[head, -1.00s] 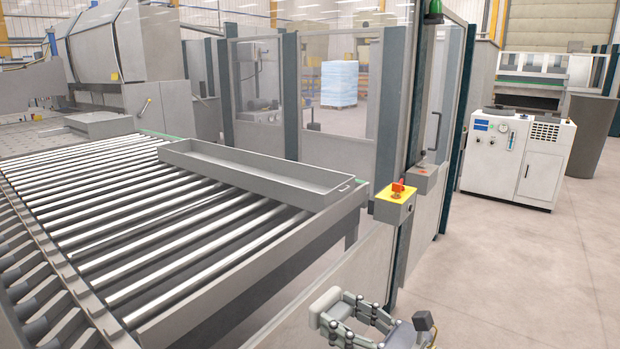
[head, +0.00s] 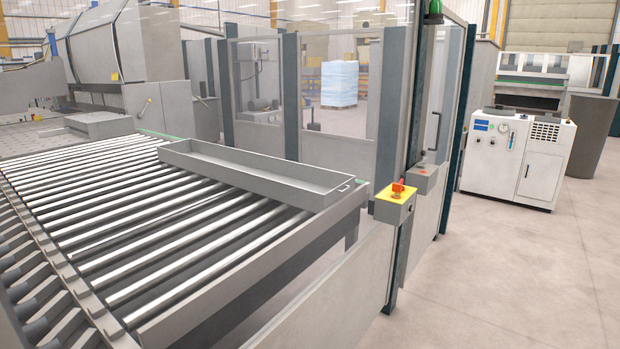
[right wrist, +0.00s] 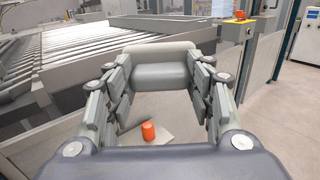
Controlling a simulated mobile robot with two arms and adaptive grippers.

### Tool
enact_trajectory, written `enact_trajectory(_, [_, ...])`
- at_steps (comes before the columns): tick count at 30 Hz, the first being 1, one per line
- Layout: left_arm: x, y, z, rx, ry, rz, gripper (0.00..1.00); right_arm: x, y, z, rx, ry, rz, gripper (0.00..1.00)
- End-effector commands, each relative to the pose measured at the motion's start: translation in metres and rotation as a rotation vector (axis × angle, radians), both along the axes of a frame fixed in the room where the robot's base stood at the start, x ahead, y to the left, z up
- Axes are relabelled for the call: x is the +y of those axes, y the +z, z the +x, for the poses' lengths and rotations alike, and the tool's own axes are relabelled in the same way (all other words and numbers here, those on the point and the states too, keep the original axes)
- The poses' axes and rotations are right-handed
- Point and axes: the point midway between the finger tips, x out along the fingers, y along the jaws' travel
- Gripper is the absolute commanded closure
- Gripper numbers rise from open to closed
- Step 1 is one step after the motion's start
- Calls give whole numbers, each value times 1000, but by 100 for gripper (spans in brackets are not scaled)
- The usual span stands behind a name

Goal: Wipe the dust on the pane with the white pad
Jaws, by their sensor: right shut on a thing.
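The white pad (right wrist: 160,66) is a pale, rounded block in the right wrist view. My right gripper (right wrist: 160,80) is shut on it, with a finger at each side of the pad. The pad and this gripper are outside the head view. Clear panes stand in the dark-posted guard fence, one (head: 335,85) at the middle of the head view and another (head: 257,85) left of it. I cannot make out dust on them, nor tell which pane is the dusty one. My left gripper is not in view.
A roller conveyor (head: 150,235) fills the left, with a long grey tray (head: 255,172) on it. A yellow box with a red button (head: 394,205) sits on the fence. A white cabinet (head: 516,158) stands at right. An orange object (right wrist: 148,131) shows below the gripper.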

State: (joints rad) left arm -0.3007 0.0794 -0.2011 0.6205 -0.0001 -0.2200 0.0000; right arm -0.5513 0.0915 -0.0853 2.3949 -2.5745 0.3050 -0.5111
Motion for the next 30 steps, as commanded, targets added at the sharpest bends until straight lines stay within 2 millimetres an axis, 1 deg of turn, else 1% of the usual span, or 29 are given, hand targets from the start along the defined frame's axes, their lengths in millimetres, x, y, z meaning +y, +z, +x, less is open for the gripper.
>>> enact_trajectory(1, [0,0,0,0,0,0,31,-5,-6,-11,9,-43,8,70])
enact_trajectory(3, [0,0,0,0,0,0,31,-14,-10,-23,9,-103,5,70])
enact_trajectory(10, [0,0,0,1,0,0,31,-41,-24,-62,8,-285,1,70])
enact_trajectory(11, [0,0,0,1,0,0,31,-43,-24,-64,5,-297,-1,70])
enact_trajectory(14, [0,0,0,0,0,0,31,-42,-23,-61,2,-289,0,70])
enact_trajectory(30, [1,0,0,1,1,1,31,-40,-23,-61,2,-284,3,70])
